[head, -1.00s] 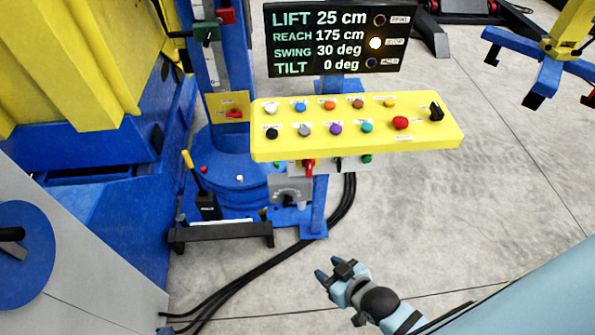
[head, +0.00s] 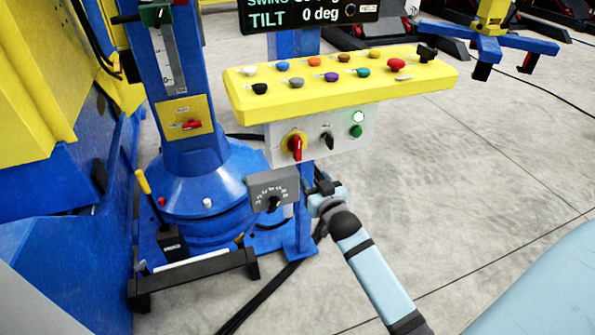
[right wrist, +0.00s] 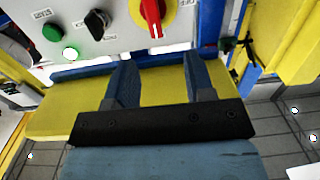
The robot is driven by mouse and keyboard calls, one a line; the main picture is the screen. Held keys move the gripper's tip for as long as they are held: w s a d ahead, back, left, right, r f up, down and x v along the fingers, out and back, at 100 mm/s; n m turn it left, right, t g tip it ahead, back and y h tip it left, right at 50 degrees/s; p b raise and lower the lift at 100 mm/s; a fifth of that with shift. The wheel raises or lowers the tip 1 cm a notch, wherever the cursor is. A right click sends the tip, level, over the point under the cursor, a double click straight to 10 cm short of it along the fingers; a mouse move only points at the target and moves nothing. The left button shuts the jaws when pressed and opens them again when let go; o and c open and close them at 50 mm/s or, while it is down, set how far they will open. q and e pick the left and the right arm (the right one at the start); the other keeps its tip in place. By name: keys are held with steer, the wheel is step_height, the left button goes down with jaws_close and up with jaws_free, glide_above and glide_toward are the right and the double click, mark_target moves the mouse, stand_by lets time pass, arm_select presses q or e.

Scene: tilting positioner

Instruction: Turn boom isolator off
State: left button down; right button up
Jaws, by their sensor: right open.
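A red rotary handle on a yellow disc (head: 295,147) is on the front of the grey switch box (head: 277,147) under the yellow console. It also shows large at the top of the right wrist view (right wrist: 152,15). Another red handle (head: 191,124) lies about level on a yellow plate on the blue column. I cannot read which one is labelled boom isolator. My right gripper (head: 326,188) is below and right of the switch box in the head view. It is open and empty, its fingers (right wrist: 160,65) apart and pointing toward the box. My left gripper is not in view.
The yellow console (head: 340,86) with several coloured buttons overhangs the switch box. The box also carries a black knob (head: 327,140) and a green button (head: 356,131). A grey dial box (head: 272,190) stands close left of my gripper.

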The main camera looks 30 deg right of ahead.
steer(key=w+d, duration=0.1)
steer(key=b, duration=0.2)
glide_toward(299, 152)
steer(key=a+x, duration=0.1)
steer(key=x, duration=0.2)
steer(key=shift+h, duration=0.4)
steer(key=x, duration=0.5)
steer(key=b+x, duration=0.1)
steer(key=x, duration=0.2)
steer(key=shift+w+d, duration=0.15)
steer(key=shift+d, duration=0.25)
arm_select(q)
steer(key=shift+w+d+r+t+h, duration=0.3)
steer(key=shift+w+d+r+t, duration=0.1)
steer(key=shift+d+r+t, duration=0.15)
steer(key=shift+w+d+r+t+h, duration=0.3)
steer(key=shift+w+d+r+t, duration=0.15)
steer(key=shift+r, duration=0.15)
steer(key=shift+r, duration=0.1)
arm_select(e)
jaws_close()
